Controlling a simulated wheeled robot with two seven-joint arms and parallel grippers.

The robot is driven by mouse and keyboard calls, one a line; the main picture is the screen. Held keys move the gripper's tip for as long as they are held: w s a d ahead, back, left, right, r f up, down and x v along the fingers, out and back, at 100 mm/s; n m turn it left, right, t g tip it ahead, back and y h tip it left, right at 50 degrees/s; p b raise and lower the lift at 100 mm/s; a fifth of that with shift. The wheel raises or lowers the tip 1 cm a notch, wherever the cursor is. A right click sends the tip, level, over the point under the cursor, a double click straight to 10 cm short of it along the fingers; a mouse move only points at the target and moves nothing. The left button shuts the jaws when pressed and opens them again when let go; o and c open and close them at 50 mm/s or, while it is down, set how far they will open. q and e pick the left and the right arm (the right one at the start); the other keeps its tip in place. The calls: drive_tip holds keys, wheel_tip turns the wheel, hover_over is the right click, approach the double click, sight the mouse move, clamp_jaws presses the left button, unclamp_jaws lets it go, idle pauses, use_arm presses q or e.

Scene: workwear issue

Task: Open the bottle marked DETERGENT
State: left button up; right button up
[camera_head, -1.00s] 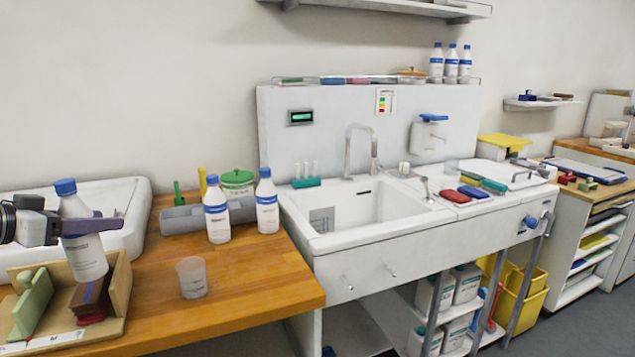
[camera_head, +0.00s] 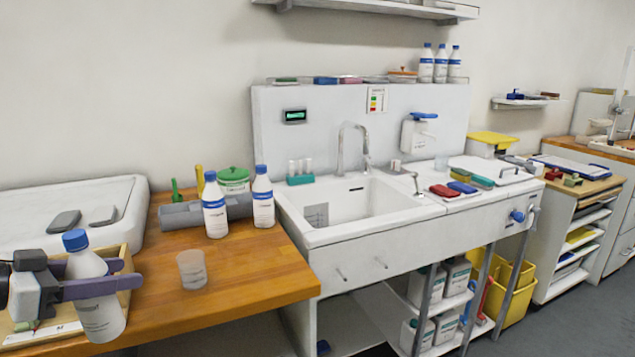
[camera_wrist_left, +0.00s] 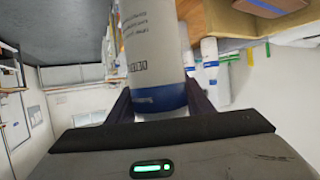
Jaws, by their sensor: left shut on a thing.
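A white bottle (camera_head: 101,318) with a blue cap (camera_head: 75,240) is held at the left of the head view, slightly tilted. My left gripper (camera_head: 122,276) is shut around its body, with its purple fingers on either side. The cap is on. In the left wrist view the bottle (camera_wrist_left: 155,50) fills the space between the fingers; its sideways label is partly cut off and seems to start with "DETE". Two similar blue-capped bottles, one (camera_head: 214,208) and another (camera_head: 263,200), stand on the wooden counter; their labels are too small to read. My right gripper is out of view.
A clear cup (camera_head: 192,270) stands on the wooden counter (camera_head: 250,275). A wooden holder (camera_head: 128,258) is partly hidden behind the held bottle. The counter's front is clear.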

use_arm(q)
drive_tip(key=s+d+f+m+g+h, duration=0.2)
drive_tip(key=s+d+f, duration=0.2)
drive_tip(key=d, duration=0.5)
drive_tip(key=s+d+f+m+g+h, duration=0.1)
drive_tip(key=s+d+f, duration=0.3)
drive_tip(key=s+d, duration=0.4)
drive_tip(key=shift+s+d+m+g+h, duration=0.4)
drive_tip(key=shift+s+m, duration=0.25)
drive_tip(key=shift+m, duration=0.25)
drive_tip(key=shift+w, duration=0.1)
